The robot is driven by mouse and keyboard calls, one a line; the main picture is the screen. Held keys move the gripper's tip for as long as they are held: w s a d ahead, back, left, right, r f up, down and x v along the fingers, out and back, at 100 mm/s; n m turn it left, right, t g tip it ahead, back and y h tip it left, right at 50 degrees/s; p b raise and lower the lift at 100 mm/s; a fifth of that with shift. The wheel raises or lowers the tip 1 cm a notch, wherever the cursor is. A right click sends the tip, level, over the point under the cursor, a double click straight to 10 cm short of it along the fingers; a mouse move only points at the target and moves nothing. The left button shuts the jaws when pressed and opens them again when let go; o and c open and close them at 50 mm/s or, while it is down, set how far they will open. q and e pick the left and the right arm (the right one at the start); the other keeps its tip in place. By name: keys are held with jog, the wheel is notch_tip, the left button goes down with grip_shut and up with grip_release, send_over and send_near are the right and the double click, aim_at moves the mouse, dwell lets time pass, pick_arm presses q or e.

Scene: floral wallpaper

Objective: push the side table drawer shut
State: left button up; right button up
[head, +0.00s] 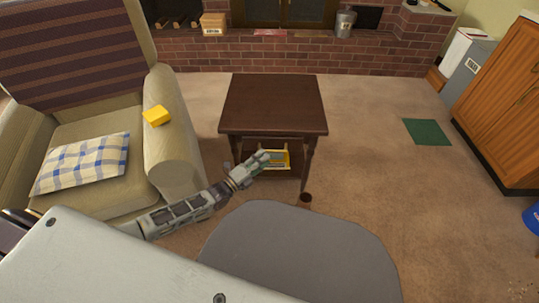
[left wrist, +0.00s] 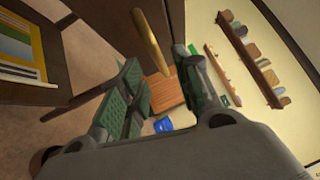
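The dark brown side table (head: 273,100) stands in the middle of the head view. My left gripper (head: 262,160) is at its front, below the top's near edge. In the left wrist view, the gripper (left wrist: 160,68) is open, its green-padded fingers apart. A gold bar-shaped handle (left wrist: 150,40) on a dark brown panel (left wrist: 105,22) shows near the gap between the fingertips. I cannot tell whether they touch it. How far the drawer stands open is not clear in the head view. My right gripper is not in view.
A beige armchair (head: 172,150) stands close on the table's left, with a yellow block (head: 157,116) on its arm. A yellow item (head: 281,158) shows under the tabletop, behind my gripper. Carpet to the right is mostly clear around a green mat (head: 427,132).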

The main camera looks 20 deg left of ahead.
pick_arm(q)
jog(key=shift+b+x, duration=0.7)
jog(key=shift+x, duration=1.5)
grip_shut()
